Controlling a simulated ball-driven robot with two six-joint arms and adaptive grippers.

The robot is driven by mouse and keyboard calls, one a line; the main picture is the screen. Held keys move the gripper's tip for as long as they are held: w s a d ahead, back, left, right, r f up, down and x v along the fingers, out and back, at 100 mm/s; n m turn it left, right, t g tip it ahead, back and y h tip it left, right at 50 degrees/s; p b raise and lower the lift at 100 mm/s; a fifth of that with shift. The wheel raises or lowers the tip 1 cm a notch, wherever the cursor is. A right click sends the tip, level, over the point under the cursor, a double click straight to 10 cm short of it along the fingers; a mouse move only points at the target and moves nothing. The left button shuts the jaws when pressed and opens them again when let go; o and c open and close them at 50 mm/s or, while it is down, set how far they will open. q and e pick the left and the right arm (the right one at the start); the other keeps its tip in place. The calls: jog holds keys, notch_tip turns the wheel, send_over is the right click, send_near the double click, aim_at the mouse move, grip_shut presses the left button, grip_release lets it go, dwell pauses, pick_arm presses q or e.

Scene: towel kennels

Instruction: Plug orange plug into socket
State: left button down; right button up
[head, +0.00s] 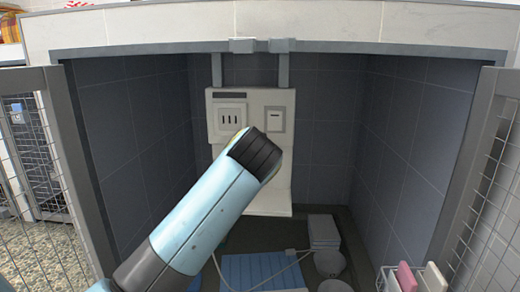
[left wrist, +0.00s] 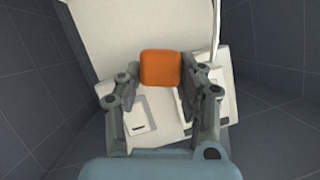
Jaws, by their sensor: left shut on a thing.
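The orange plug (left wrist: 160,68) is held between the two fingers of my left gripper (left wrist: 162,76) in the left wrist view. Its front side is turned away from that camera. A white panel (head: 244,200) stands at the back of the kennel bay. It carries a socket plate with three dark slots (head: 228,121) on its left and a smaller plate (head: 275,121) on its right. In the head view my arm hides the gripper and the plug. In the left wrist view the socket plate (left wrist: 219,105) is partly covered by a finger. I cannot tell whether plug and socket touch.
Dark tiled walls (head: 402,140) and mesh gates (head: 495,190) flank the bay. On the floor are a blue slatted mat (head: 262,271), a pale cable (head: 283,268), a grey stack (head: 323,232) and bowls (head: 329,263). A rack with coloured items (head: 406,277) stands at right.

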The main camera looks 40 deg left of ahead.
pick_arm(q)
jog(key=s+a+r+m+y+p, duration=0.1)
jog(key=s+r+m+y+p, duration=0.5)
jog(key=m+p, duration=0.4)
jog(key=shift+m, duration=0.7)
jog(key=shift+w+a+r+b, duration=0.1)
jog(key=shift+w+a+b, duration=0.2)
jog(key=shift+w+a, duration=0.35)
jog(key=shift+w+a+r+b, duration=0.1)
jog(key=shift+w+a+b, duration=0.25)
jog(key=shift+w, duration=0.6)
jog(key=shift+w+a+b, duration=0.25)
jog(key=shift+w+a, duration=0.25)
jog(key=shift+w, duration=0.3)
pick_arm(e)
jog(key=s+d+f+g, duration=0.1)
jog(key=s+d+f, duration=0.1)
jog(key=s+f, duration=0.4)
jog(key=s+d+f+g, duration=0.1)
jog(key=s+d+f, duration=0.2)
jog(key=s, duration=0.9)
jog(key=shift+d+f+h, duration=0.3)
jog(key=shift+f+h, duration=0.1)
jog(key=shift+f, duration=1.15)
jog(key=shift+s, duration=0.1)
pick_arm(q)
jog(key=shift+w+a, duration=0.1)
jog(key=shift+w, duration=0.05)
